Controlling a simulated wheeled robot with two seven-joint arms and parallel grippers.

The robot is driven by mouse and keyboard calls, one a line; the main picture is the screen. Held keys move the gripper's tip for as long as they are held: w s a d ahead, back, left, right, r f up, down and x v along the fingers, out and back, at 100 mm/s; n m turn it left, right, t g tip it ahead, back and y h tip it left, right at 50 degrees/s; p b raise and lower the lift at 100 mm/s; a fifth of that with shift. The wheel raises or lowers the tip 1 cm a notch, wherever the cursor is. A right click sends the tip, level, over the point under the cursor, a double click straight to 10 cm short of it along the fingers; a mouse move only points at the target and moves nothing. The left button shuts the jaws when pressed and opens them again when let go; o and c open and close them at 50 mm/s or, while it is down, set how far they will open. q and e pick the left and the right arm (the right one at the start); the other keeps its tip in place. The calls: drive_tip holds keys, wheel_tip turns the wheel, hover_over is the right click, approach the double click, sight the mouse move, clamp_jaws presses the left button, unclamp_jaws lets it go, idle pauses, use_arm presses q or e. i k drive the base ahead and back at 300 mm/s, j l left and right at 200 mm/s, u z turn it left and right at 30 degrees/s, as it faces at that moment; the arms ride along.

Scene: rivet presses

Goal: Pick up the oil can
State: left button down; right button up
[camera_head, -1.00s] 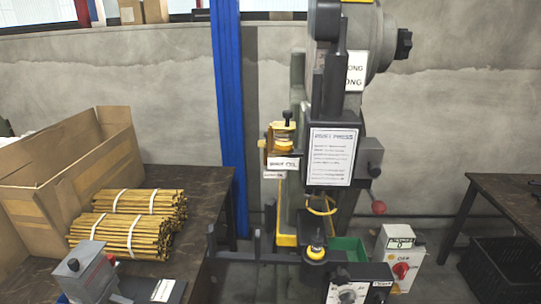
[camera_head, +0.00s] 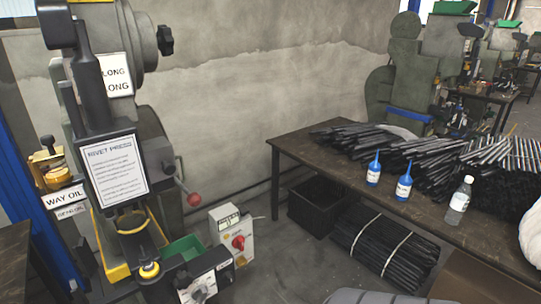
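Two small blue bottles with pointed spouts and white labels stand upright on the dark table at right; they look like oil cans.
The dark table (camera_head: 310,157) also bears black rod bundles (camera_head: 440,158) and a clear bottle (camera_head: 461,194). A black crate (camera_head: 313,207) and a strapped bundle (camera_head: 385,245) lie below. The rivet press (camera_head: 115,165) stands at left, with a white switch box (camera_head: 233,238) beside it.

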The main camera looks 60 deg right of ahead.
sight(374, 170)
drive_tip(key=z, duration=2.85)
drive_tip(key=u, duration=2.2)
drive_tip(key=z, duration=2.2)
drive_tip(key=i+j+z, duration=0.25)
drive_tip(key=i, duration=0.15)
drive_tip(key=i+j+z, duration=0.25)
drive_tip(key=i, duration=0.2)
drive_tip(key=l, duration=0.1)
